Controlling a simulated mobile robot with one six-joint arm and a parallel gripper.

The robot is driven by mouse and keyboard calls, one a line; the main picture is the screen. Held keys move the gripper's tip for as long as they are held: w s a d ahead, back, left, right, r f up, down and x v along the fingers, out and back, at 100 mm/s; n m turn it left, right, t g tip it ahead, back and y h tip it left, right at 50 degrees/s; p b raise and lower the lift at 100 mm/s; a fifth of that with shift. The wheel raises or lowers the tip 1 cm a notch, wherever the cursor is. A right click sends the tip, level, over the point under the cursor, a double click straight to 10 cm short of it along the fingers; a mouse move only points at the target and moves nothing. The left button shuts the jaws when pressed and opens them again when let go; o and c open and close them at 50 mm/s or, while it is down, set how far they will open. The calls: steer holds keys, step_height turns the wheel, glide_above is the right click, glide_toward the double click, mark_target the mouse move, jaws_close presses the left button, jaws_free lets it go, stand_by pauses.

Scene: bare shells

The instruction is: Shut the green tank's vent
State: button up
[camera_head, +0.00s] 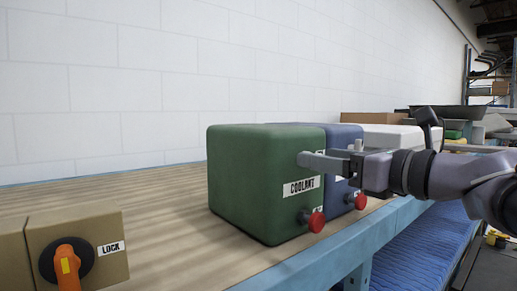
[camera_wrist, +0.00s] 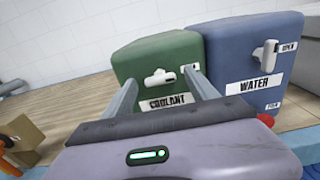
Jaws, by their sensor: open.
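The green tank (camera_head: 240,185), labelled COOLANT, stands on the bench; it also shows in the wrist view (camera_wrist: 150,52). Its white vent handle (camera_wrist: 160,78) lies roughly level, tilted slightly up to the right, above the COOLANT label. A small label beside it is partly hidden by my right finger. In the head view my gripper hides the handle. My gripper (camera_wrist: 159,80) is open at the tank's front face, with the handle between its fingertips in the wrist view. I cannot tell whether a finger touches it. My gripper also shows in the head view (camera_head: 308,160).
A blue tank (camera_wrist: 225,55), labelled WATER, stands close on the right, its white handle (camera_wrist: 267,55) upright near an OPEN label. A red knob (camera_head: 316,222) sticks out low on the green tank. A box marked LOCK (camera_head: 110,270) with an orange handle stands front left. The bench between is clear.

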steer(key=shift+w+a, duration=0.2)
steer(key=c, duration=1.4)
steer(key=shift+o, duration=0.2)
